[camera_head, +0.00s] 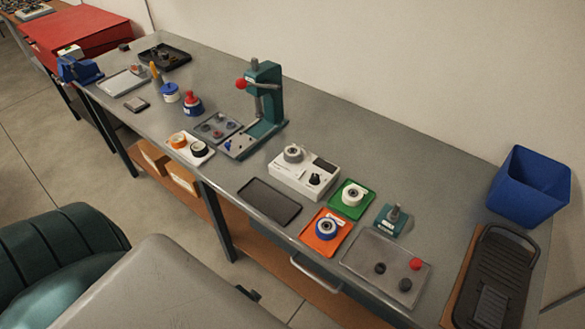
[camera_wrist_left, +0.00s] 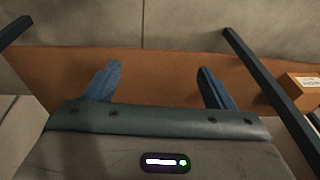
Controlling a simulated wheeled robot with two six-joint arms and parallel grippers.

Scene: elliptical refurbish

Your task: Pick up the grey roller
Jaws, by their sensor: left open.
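A grey, wheel-shaped roller (camera_head: 293,154) sits on top of a white box-like device (camera_head: 304,175) near the middle of the workbench (camera_head: 340,136). A white roller (camera_head: 352,194) lies on a green tray (camera_head: 369,205), and a blue-and-white roller (camera_head: 326,229) lies on an orange tray (camera_head: 308,239). My left gripper (camera_wrist_left: 160,86) is open and empty in the left wrist view, its two blue fingers wide apart above the brown lower shelf (camera_wrist_left: 165,62). No roller shows between them. My right gripper is not in view.
A green press (camera_head: 267,95) stands behind the small parts trays. A dark empty tray (camera_head: 269,201) lies at the front edge. A grey tray (camera_head: 360,254) with knobs, a blue bin (camera_head: 530,187) and a black case (camera_head: 497,280) occupy the right. Bench legs flank my left gripper.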

